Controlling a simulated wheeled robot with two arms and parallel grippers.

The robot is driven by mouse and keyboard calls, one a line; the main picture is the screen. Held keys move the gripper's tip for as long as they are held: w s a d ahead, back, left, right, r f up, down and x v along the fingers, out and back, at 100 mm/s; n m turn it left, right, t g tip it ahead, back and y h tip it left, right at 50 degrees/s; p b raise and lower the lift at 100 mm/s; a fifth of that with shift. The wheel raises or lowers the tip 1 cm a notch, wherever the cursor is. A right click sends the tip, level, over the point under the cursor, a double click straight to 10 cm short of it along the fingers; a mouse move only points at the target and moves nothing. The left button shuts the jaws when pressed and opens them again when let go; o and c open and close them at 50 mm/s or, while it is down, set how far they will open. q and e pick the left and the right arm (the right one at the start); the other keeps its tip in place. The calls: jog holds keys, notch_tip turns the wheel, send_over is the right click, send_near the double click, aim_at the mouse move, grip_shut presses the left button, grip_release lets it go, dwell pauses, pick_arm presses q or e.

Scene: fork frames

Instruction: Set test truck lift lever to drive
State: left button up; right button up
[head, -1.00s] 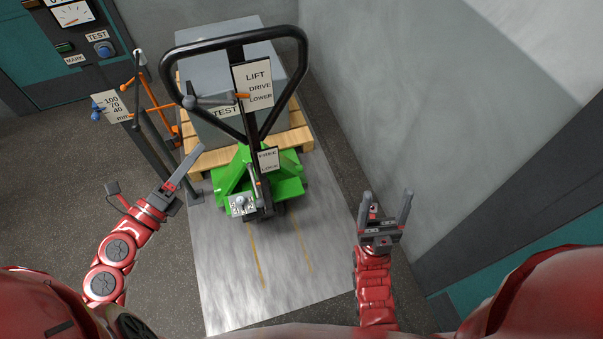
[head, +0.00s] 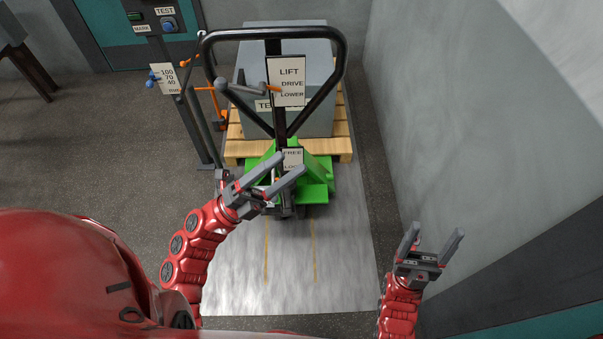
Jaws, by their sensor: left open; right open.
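The green pallet truck (head: 315,172) stands ahead, its black loop handle (head: 340,65) rising towards me. A white plate (head: 289,99) on the handle reads LIFT, DRIVE, LOWER from top to bottom. The grey lift lever (head: 240,88) sticks out left of the plate. Its orange tip (head: 274,89) lies at the plate's left edge near DRIVE and LOWER; I cannot tell which it marks. My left gripper (head: 291,164) is open and empty, below the lever and in front of the truck's lower part. My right gripper (head: 437,230) is open and empty, far right of the truck.
A grey TEST block (head: 318,75) sits on a wooden pallet (head: 240,149) behind the handle. A lower plate (head: 292,158) reads FREE and LOCK. A gauge post (head: 163,78) with orange parts stands left. A grey wall (head: 450,130) bounds the right. Floor in front is clear.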

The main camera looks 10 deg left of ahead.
pick_arm(q)
jog(key=shift+s+d+r+g+h, duration=0.15)
jog(key=shift+s+d+g+h, duration=0.15)
jog(key=shift+h, duration=0.2)
